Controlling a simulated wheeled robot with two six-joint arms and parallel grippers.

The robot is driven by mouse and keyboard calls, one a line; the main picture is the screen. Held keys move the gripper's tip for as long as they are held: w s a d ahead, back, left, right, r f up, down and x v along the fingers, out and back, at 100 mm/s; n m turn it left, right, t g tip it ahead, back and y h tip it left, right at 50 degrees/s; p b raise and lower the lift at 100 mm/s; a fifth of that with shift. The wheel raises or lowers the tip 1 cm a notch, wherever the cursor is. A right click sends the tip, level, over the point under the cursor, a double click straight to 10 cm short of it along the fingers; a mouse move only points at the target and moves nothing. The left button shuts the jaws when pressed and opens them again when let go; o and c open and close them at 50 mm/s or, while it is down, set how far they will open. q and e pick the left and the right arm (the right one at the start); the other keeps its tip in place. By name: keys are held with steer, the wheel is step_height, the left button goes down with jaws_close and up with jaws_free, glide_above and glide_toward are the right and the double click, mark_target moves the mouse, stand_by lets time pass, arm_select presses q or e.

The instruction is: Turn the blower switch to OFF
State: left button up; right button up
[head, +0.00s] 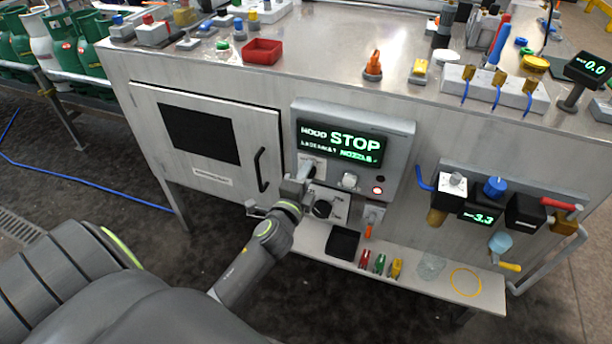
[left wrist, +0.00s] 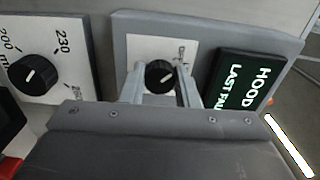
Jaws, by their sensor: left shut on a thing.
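The blower switch is a round black knob (left wrist: 160,75) with a white pointer line, on a white label plate (left wrist: 133,52) in the left wrist view. In the head view the left gripper (head: 305,173) reaches the grey control panel (head: 398,152) just below the display and hides most of the knob. My right gripper is not in view.
The display (head: 341,143) reads HOOD and STOP in green. A second black dial (head: 322,208) sits just below the gripper; it also shows in the left wrist view (left wrist: 33,75). A door handle (head: 261,169) is to the left. A shelf (head: 312,240) with small items juts out below.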

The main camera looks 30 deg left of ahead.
arm_select(q)
steer(key=o, duration=1)
steer(key=v, duration=1.7)
steer(key=shift+s+d, duration=0.15)
steer(key=shift+s, duration=0.05)
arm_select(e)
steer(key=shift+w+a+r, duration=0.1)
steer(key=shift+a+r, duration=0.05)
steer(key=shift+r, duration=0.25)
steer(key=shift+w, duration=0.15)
